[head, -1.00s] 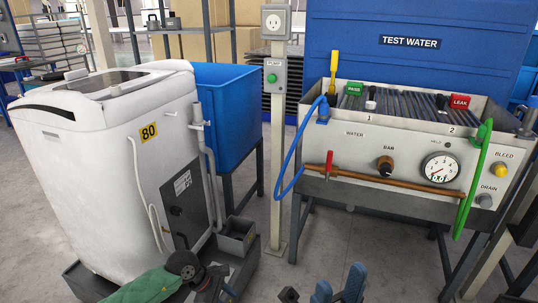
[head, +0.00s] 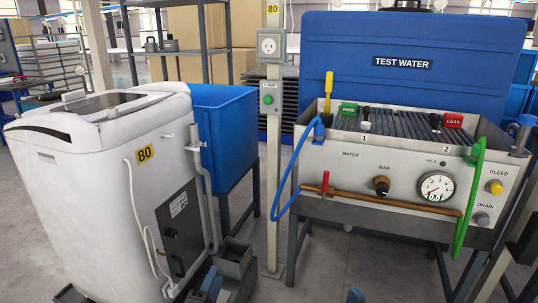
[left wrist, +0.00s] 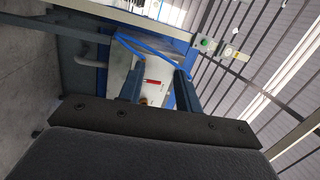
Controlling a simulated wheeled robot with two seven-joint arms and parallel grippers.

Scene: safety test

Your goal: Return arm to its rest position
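A white machine (head: 92,190) stands at left, by a blue bin (head: 228,120). A post (head: 273,190) carries the pump switch. The test bench (head: 345,165) at right has a blue hose (head: 288,175) and green hose (head: 468,200). Bare floor (head: 350,250) lies beneath the bench.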

